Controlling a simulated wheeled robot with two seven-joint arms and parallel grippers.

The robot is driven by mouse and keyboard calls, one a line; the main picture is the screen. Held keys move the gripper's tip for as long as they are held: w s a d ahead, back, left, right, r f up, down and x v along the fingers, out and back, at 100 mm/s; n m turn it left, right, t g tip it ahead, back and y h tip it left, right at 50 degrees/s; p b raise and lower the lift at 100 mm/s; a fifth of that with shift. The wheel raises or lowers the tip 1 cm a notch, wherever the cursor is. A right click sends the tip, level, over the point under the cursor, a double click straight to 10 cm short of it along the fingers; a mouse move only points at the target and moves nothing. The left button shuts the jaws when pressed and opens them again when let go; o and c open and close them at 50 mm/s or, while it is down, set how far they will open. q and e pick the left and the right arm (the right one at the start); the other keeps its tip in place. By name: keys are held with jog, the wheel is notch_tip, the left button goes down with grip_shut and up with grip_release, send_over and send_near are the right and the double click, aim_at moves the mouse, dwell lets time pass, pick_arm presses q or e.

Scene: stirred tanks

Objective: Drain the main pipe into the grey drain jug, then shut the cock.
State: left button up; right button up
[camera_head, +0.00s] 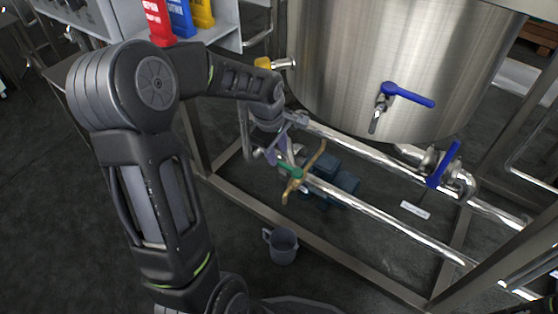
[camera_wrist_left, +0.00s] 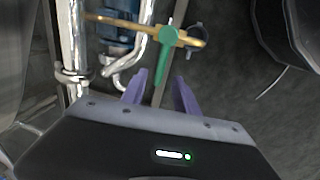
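The drain cock (camera_head: 291,172) is a brass pipe with a green lever, low beside the shiny main pipe (camera_head: 370,212). In the left wrist view the green lever (camera_wrist_left: 165,62) lies across the brass pipe (camera_wrist_left: 125,22), its free end between my fingertips. My left gripper (camera_head: 279,152) is at the lever; its purple fingers (camera_wrist_left: 162,82) are apart, with gaps on both sides of the lever. The grey drain jug (camera_head: 283,246) stands upright on the floor below the brass outlet. I cannot tell whether liquid is in it; no stream shows. My right gripper is out of view.
A steel tank (camera_head: 400,60) with a blue-handled valve (camera_head: 408,95) stands above the pipes. Another blue-handled valve (camera_head: 443,165) is at the right. A blue-grey pump (camera_head: 335,180) sits behind the cock.

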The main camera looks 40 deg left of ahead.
aim_at(280, 162)
pick_arm(q)
jog(key=shift+w+f+b, duration=0.2)
jog(key=shift+f+b, duration=0.1)
jog(key=shift+f, duration=0.7)
jog(key=shift+w+f+b, duration=0.2)
jog(key=shift+f+b, duration=0.1)
jog(key=shift+f, duration=0.65)
grip_shut()
